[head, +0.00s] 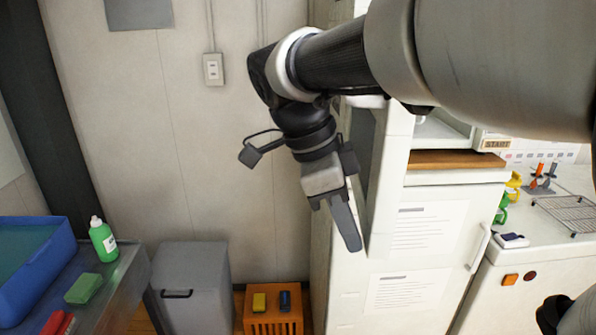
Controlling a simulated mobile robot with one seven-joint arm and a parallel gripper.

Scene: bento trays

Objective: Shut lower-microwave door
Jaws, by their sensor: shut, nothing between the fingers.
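My gripper (345,224) is shut and empty, pointing down to the right beside the tall white cabinet. A white upright panel (391,165) with a darker left face stands out from the cabinet just right of the gripper; it looks like the open lower-microwave door. The fingertips overlap its lower left part in the picture; I cannot tell whether they touch it. Behind and right of the panel, a light-coloured opening (440,131) shows above a wooden board; it may be the lower microwave, mostly hidden by my arm.
The white cabinet (425,285) with paper sheets is below. A counter at right holds a wire rack (572,211) and small items. At left are a blue tray (42,262), a green bottle (102,238), a grey bin (190,285) and an orange crate (272,325). The wall side left of the gripper is free.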

